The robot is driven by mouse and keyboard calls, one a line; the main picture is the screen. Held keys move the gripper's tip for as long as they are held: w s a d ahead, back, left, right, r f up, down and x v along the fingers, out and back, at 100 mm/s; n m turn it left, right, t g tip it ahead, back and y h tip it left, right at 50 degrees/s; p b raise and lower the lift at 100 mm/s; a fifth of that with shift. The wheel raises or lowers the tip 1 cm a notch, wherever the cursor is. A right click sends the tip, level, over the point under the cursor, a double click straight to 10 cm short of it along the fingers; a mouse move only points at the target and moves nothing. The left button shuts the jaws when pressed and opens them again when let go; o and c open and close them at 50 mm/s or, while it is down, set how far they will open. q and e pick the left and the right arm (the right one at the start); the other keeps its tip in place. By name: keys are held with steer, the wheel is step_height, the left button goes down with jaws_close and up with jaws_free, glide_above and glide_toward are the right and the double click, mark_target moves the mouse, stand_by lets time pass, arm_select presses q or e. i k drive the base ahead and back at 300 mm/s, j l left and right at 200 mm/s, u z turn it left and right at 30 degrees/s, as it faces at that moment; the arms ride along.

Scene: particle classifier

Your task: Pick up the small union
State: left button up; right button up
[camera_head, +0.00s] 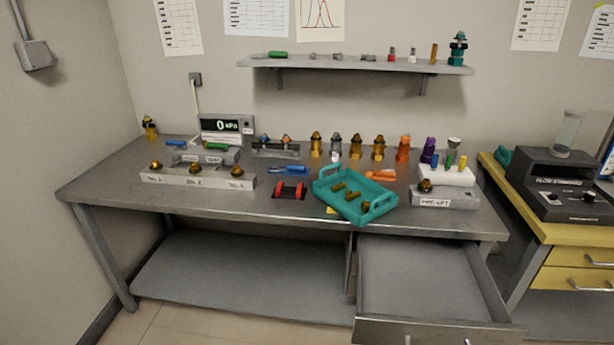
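I cannot tell for certain which piece is the small union. Small brass fittings (352,196) lie in a teal handled tray (367,217) that sits turned at an angle near the front of the grey metal bench. Several larger brass fittings stand upright in a row behind the tray, among them one brass fitting (316,146) and an orange fitting (403,149). A purple fitting (429,150) stands to their right. Neither of my grippers shows in the head view.
A grey block (198,179) with brass fittings and a digital readout (221,126) are at the bench's left. An open, empty-looking drawer (425,277) juts out below the front right. A wall shelf (355,66) holds small parts. A yellow cabinet (550,229) stands at right.

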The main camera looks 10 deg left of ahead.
mark_target(334, 189)
steer(key=i+j+u, duration=0.15)
steer(key=i+z, duration=0.1)
steer(key=z, duration=0.9)
steer(key=j+z, duration=0.4)
steer(key=k+j+z, duration=0.15)
steer(key=j+z, duration=0.25)
steer(key=j, duration=0.2)
steer(key=k+j+z, duration=0.15)
steer(key=j+z, duration=0.25)
steer(key=j, duration=0.1)
